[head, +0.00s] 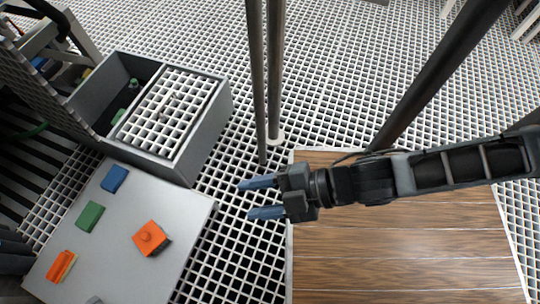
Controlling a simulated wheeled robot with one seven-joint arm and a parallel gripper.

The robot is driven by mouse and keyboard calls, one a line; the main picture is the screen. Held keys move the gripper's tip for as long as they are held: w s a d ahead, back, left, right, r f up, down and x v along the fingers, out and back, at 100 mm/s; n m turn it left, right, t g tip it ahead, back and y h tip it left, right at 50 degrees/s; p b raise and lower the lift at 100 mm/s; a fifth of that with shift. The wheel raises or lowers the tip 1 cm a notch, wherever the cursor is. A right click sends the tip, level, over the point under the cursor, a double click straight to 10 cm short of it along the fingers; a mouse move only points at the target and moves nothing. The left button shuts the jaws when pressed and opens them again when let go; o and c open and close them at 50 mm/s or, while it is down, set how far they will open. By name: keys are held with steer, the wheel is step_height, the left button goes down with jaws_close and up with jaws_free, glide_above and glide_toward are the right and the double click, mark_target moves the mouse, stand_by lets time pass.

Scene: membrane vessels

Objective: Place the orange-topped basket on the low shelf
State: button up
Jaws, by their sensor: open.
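The orange-topped basket (150,238) sits on a light grey flat surface (190,205) at the lower left. It has a square orange top with a round knob, and a dark side shows below the top. My gripper (246,199) is open and empty, with its two blue fingers pointing left. In the picture it is to the right of the basket and apart from it, over the grating just past the grey surface's right edge. A low wooden surface (400,262) lies under my arm at the lower right. I cannot tell for certain which surface is the low shelf.
A blue block (114,179), a green block (90,216) and an orange piece (61,266) lie on the grey surface. A grey box (208,125) with a white grid lid stands behind it. Upright poles (265,80) rise behind my gripper. White grating covers the floor.

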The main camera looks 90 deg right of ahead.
steer(key=s+d+r+m+t+h, duration=0.1)
steer(key=s+r+m, duration=0.2)
steer(key=r+m, duration=0.6)
step_height(320, 180, up, 3)
steer(key=shift+d+r+m, duration=0.1)
steer(key=shift+d+m, duration=0.2)
steer(key=shift+d, duration=0.1)
steer(key=shift+s, duration=0.1)
steer(key=shift+c, duration=0.2)
